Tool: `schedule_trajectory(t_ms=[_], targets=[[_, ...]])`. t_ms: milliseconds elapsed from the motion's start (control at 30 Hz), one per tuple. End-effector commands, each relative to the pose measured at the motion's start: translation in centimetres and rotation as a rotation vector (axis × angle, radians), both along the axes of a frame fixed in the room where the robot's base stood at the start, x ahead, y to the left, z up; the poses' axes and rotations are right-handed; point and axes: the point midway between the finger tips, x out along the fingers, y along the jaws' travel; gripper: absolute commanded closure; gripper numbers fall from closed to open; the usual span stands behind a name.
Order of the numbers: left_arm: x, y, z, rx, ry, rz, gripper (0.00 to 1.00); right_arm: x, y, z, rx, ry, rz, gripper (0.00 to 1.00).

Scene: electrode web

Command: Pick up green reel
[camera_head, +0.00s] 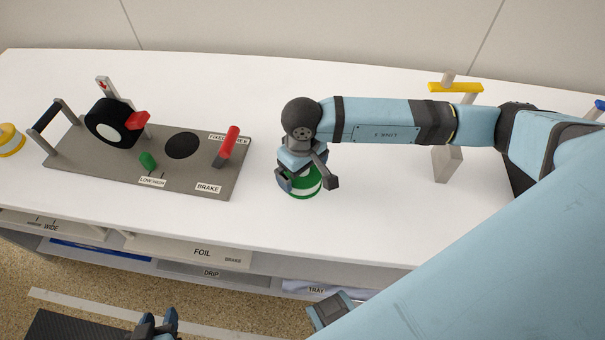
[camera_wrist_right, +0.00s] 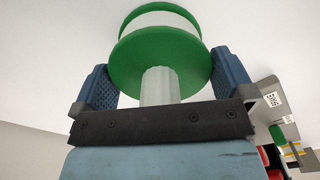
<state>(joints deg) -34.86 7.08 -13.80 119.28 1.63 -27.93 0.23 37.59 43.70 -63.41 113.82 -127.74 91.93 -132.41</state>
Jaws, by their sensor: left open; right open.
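The green reel (camera_head: 306,187) stands on the white table, right of the grey brake board. It has green flanges and a white middle. My right gripper (camera_head: 308,182) is over it from above, open, with one finger on each side. In the right wrist view the reel (camera_wrist_right: 160,55) lies between the blue finger pads, with its pale hub pointing towards the palm. A gap shows beside the hub, and I cannot tell whether the pads touch the flange. My left gripper (camera_head: 158,324) is open and empty at the bottom left, below the table front.
The grey board (camera_head: 190,185) carries a black reel (camera_head: 108,123), a red lever (camera_head: 229,142) and a green knob (camera_head: 147,160). A yellow-topped stand (camera_head: 455,88) is behind my right arm. A yellow reel (camera_head: 9,140) is at the far left. Labelled shelves (camera_head: 203,252) run below the table edge.

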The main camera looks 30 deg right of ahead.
Motion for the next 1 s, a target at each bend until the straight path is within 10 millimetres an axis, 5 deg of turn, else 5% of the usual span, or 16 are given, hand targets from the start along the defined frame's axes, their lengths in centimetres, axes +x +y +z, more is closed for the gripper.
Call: schedule_trajectory(t_ms=[167,367,767,1000], targets=[[0.0,0.0,0.0,0.0,-0.001,0.0,0.57,0.0,0.0,0.0,0.0,-0.001,0.0,0.0],[0.0,0.0,0.0,0.0,-0.001,0.0,0.57,0.0,0.0,0.0,0.0,-0.001,0.0,0.38],[0.1,0.1,0.2,0.001,-0.003,0.0,0.57,0.0,0.0,0.8,0.001,-0.002,0.001,0.39],[0.1,0.1,0.3,0.001,-0.003,0.0,0.57,0.1,0.0,4.6,0.001,-0.006,0.001,0.39]])
